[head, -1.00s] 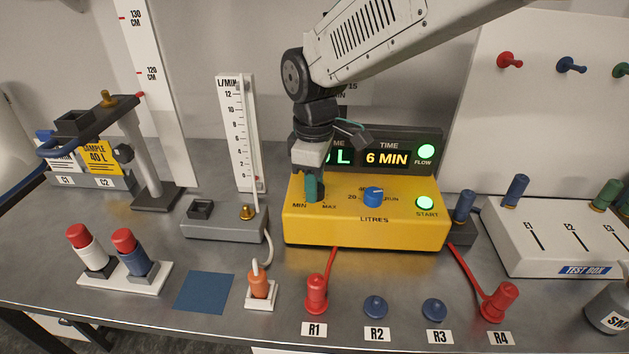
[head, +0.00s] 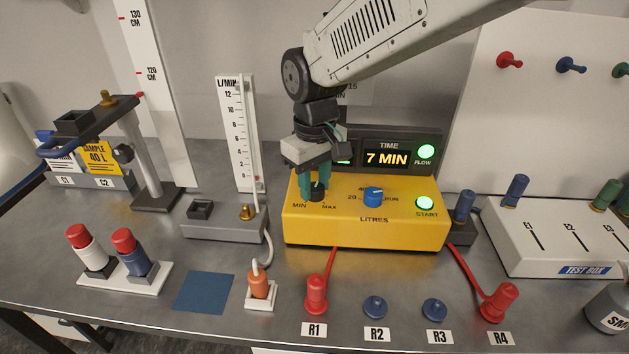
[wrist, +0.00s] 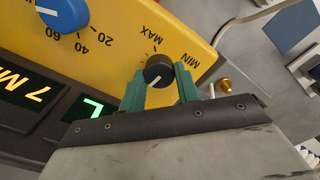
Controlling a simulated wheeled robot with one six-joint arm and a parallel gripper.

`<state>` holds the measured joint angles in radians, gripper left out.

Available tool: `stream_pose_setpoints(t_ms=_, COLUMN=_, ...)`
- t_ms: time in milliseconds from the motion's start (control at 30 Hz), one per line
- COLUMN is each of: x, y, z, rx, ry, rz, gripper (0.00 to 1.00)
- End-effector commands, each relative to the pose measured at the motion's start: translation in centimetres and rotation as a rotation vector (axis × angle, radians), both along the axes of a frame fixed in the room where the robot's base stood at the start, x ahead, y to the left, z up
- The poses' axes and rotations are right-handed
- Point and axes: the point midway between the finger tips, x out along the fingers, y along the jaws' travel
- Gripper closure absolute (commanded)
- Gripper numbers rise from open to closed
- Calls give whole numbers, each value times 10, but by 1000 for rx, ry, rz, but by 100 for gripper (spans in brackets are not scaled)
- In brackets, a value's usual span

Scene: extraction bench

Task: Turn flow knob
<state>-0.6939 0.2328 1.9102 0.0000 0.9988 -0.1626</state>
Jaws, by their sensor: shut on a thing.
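The black flow knob (head: 317,192) sits between the MIN and MAX marks on the left of the yellow pump box (head: 270,232). My gripper (head: 314,188) reaches down from above with its green fingers on either side of the knob. In the wrist view the fingers of my gripper (wrist: 161,84) are shut on the flow knob (wrist: 158,70), whose white pointer line shows. The blue litres knob (head: 373,196) is to the right; it also shows in the wrist view (wrist: 62,14). The time display (head: 387,158) reads 7 MIN. My gripper hides most of the display to its left.
A flow gauge (head: 239,135) on a grey base stands left of the box. Red hoses run from the box to R1 (head: 316,294) and R4 (head: 499,301).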

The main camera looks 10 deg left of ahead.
Motion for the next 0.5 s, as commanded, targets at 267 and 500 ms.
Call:
stream_pose_setpoints(t_ms=267, x=1, y=0, z=1, rx=0, ry=-1, rz=-86, gripper=91)
stream_pose_setpoints(t_ms=500, x=1, y=0, z=1, rx=0, ry=-1, rz=-101, gripper=91)
